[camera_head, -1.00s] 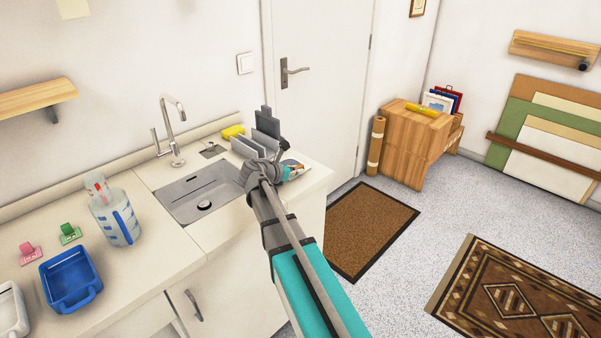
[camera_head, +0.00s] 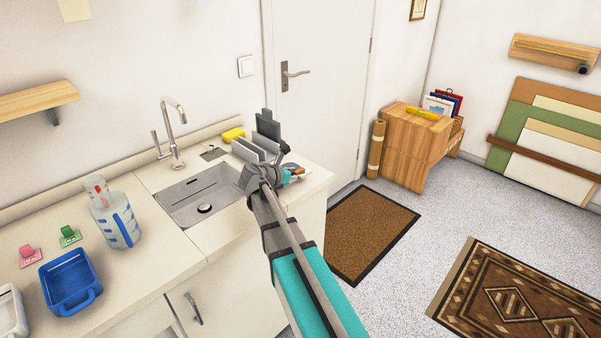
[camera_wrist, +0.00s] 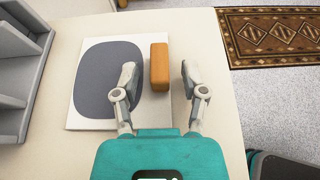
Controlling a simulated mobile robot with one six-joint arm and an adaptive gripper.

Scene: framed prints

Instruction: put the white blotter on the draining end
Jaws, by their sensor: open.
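A flat white square (camera_wrist: 87,118) with a large dark grey rounded patch (camera_wrist: 108,80) lies on the counter in the wrist view. It may be the white blotter; I cannot tell for sure. An orange-brown block (camera_wrist: 159,67) stands at its right side. My gripper (camera_wrist: 157,78) is open and empty, with one finger on each side of the block's line and its tips near the block. In the head view my gripper (camera_head: 285,175) is over the right end of the counter (camera_head: 315,182), and my arm hides most of the white square there.
A grey slotted rack (camera_head: 252,148) stands just left of the gripper; it also shows in the wrist view (camera_wrist: 22,60). A bottle (camera_head: 115,220) and blue tray (camera_head: 70,280) stand on the left counter.

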